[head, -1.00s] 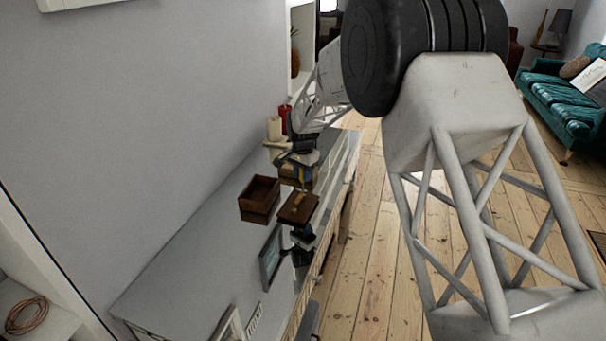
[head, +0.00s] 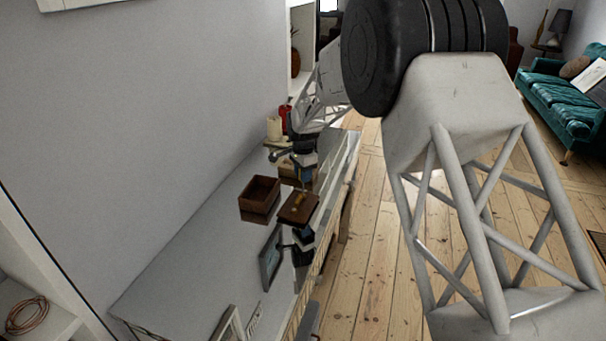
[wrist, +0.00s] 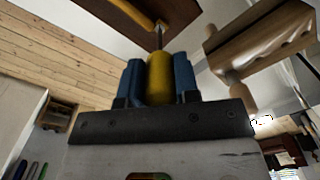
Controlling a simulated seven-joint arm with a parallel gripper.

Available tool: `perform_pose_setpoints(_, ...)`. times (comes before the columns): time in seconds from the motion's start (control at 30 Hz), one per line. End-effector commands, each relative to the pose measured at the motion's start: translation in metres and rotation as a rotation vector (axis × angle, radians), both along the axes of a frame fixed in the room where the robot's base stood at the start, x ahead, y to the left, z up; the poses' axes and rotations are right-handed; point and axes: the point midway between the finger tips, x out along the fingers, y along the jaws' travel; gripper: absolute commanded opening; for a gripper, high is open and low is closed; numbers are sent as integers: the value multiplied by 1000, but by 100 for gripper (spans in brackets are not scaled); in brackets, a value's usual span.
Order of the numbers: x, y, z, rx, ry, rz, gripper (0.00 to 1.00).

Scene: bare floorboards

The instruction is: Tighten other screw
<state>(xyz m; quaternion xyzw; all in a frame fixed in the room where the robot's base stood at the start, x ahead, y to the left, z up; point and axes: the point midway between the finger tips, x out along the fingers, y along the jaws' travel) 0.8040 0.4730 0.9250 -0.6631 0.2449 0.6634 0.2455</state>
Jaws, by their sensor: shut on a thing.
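My gripper (wrist: 160,82) is shut on a screwdriver with a yellow handle (wrist: 159,78), held between its blue fingers in the wrist view. The metal shaft points at a dark wooden board (wrist: 125,14). Its tip meets or nearly meets a small brass-coloured part (wrist: 162,24) at the board's edge, too small to tell whether it is a screw. In the head view my gripper (head: 303,172) is over the cabinet, just behind the wooden piece (head: 290,216), which has a yellowish part (head: 299,199) on it. No separate second screw can be made out.
An open wooden box (head: 258,190) stands left of the wooden piece on the glossy cabinet top (head: 200,270). Candles (head: 274,127) stand behind; a picture frame (head: 271,258) is in front. A pale wooden object (wrist: 262,48) is at right in the wrist view.

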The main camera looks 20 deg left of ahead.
Motion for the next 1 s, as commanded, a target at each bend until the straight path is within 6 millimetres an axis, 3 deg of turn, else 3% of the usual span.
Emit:
perform_pose_setpoints(0.4,-1,-1,-4,-3,4,-251,1)
perform_pose_setpoints(1.0,-1,0,1,-2,4,-258,1)
